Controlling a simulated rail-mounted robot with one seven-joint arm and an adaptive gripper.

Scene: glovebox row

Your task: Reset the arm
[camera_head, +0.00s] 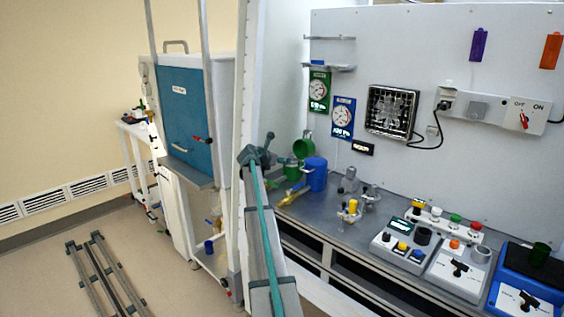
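A long grey segmented beam with a teal strip (263,230) rises from the bottom centre of the head view and is probably my arm. At its top is a dark grey clawed end, probably my gripper (258,152). It is small and seen from behind, so I cannot tell whether its fingers are open or shut. Nothing is clearly seen held in it. In the picture it lies left of the green mug (304,145) and the blue mug (315,176); whether it touches anything is unclear.
A grey bench (340,228) at right carries small valves, a control box (405,246), a lever box (458,270) and a blue device (525,285). Floor rails (105,275) lie at lower left, with open floor around.

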